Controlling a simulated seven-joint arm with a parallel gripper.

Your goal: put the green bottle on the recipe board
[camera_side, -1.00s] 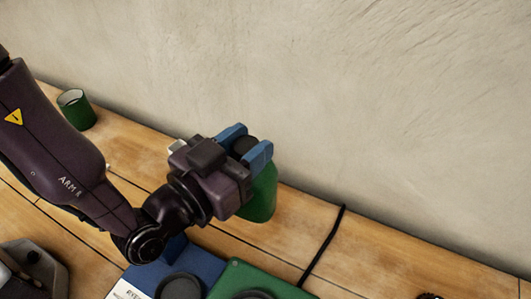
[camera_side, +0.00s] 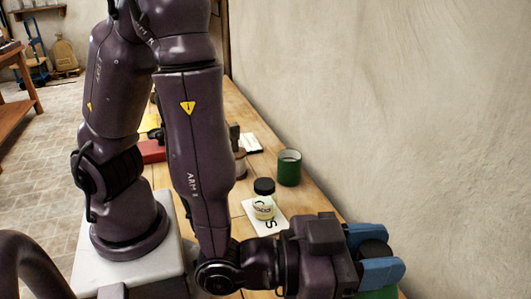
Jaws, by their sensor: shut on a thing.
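My gripper (camera_side: 384,250) is at the lower right, its blue fingers shut around the black cap of the green bottle (camera_side: 386,292). Only a little of the bottle's green body shows below the fingers, cut by the bottom edge. I cannot tell whether its base touches the bench. I cannot make out the recipe board for certain in this view.
A jar with a black lid (camera_side: 264,200) stands on a white lettered card (camera_side: 272,226). A green cup (camera_side: 289,168) stands behind it near the wall. A red object (camera_side: 152,151) and a white sheet (camera_side: 251,142) lie farther back on the bench.

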